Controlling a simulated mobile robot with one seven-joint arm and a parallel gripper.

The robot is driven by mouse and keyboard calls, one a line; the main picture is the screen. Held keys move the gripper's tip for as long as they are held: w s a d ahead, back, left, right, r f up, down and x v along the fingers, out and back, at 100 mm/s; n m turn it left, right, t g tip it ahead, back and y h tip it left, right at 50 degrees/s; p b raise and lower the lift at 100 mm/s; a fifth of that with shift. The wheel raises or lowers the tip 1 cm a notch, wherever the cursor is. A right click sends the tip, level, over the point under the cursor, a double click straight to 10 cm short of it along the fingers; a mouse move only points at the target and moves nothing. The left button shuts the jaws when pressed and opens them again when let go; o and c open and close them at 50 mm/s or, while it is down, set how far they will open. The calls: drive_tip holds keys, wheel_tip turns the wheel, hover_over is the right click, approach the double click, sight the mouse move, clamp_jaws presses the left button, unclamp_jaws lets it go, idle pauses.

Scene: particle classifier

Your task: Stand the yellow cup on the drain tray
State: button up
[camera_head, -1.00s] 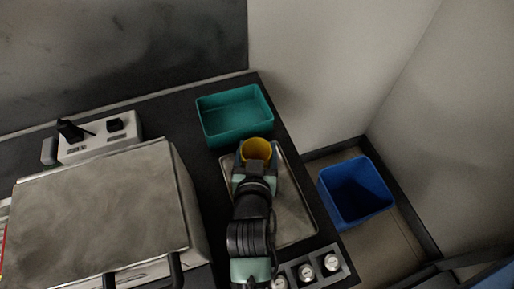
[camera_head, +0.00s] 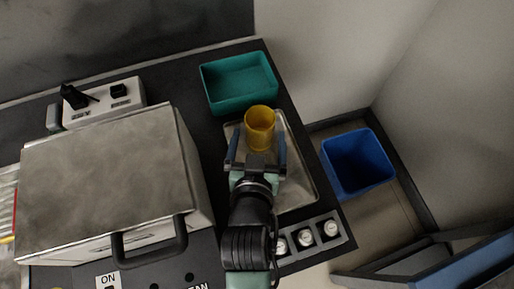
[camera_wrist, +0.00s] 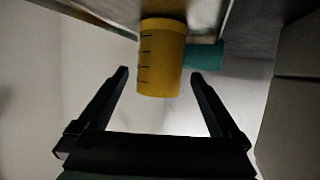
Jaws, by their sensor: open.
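The yellow cup (camera_head: 259,130) stands upright on the far part of the metal drain tray (camera_head: 298,172) in the head view. In the wrist view the cup (camera_wrist: 161,58) shows dark measuring marks on its side. My gripper (camera_head: 256,149) is open, its fingers spread on the near side of the cup. In the wrist view the open fingers (camera_wrist: 165,78) have clear gaps to both sides of the cup and hold nothing. My arm hides the middle and near left of the tray.
A teal bin (camera_head: 240,84) stands just beyond the tray. A large metal box with a handle (camera_head: 112,180) is on the left. A rack of several white-topped vials (camera_head: 307,243) lies at the near edge. A blue bin (camera_head: 357,164) stands lower, right of the counter.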

drive_tip(key=shift+v, duration=2.2)
drive_tip(key=shift+w+r, duration=0.1)
drive_tip(key=w+r+t, duration=0.4)
drive_tip(key=w+r, duration=0.3)
drive_tip(key=r, duration=0.6)
wheel_tip(320, 180, up, 25)
drive_tip(key=t, duration=0.6)
hover_over(259, 136)
drive_tip(key=w, duration=0.3)
drive_tip(key=s+r+n+t+y, duration=0.1)
drive_tip(key=s+r+t, duration=0.2)
drive_tip(key=r, duration=1.1)
drive_tip(key=s, duration=0.3)
drive_tip(key=shift+a+r+t, duration=0.2)
drive_tip(key=shift+r+t, duration=0.15)
drive_tip(key=shift+t, duration=0.05)
